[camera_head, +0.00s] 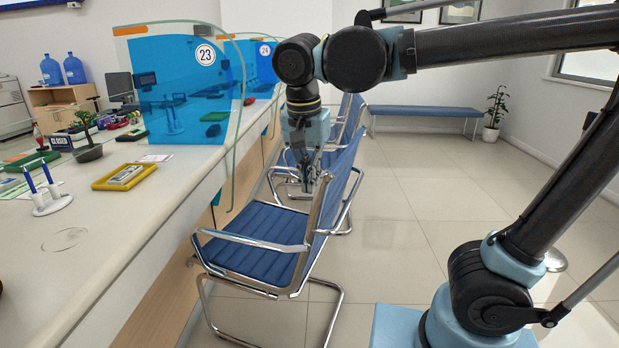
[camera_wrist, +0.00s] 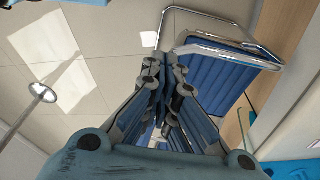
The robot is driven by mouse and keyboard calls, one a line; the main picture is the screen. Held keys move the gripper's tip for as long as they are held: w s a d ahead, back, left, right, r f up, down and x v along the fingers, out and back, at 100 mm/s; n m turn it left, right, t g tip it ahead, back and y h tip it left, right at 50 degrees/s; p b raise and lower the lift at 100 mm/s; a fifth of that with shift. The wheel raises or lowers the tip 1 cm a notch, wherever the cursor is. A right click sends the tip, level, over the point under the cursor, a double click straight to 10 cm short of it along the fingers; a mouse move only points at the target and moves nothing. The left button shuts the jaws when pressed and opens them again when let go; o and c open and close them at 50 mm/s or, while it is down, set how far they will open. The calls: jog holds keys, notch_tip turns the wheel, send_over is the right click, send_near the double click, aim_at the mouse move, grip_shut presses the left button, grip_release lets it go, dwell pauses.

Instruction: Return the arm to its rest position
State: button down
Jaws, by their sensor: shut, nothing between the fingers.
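My arm reaches in from the right in the head view and bends down at its wrist. My gripper (camera_head: 307,183) hangs pointing down in front of the backrest of a blue chair, to the right of the counter. In the wrist view my gripper (camera_wrist: 168,75) shows with its fingers brought together and nothing held between them. The blue chair (camera_head: 258,243) stands below and around it in the picture. In the wrist view the chair's blue seat (camera_wrist: 215,70) lies beyond the fingers. I cannot tell whether the gripper touches the chair.
The counter (camera_head: 130,215) runs along the left, with a yellow tray (camera_head: 124,186), a pen stand (camera_head: 52,206) and a small bonsai (camera_head: 87,145). A glass partition marked 23 (camera_head: 185,85) rises from it. A bench (camera_head: 425,111) stands at the back. The floor (camera_head: 400,205) on the right is open.

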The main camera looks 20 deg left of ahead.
jog(key=w+d+f, duration=0.4)
jog(key=w+d, duration=0.3)
jog(key=d, duration=0.3)
jog(key=w+d+f, duration=0.4)
jog(key=w+d, duration=0.3)
jog(key=d, duration=0.2)
jog(key=s+d+f, duration=0.1)
jog(key=d+f, duration=0.5)
jog(key=d, duration=0.3)
jog(key=s+d+f+n, duration=0.1)
jog(key=s+d+f, duration=0.1)
jog(key=d+f, duration=0.4)
jog(key=shift+d+f, duration=0.4)
jog(key=shift+d, duration=1.25)
jog(key=c, duration=2.4)
grip_release()
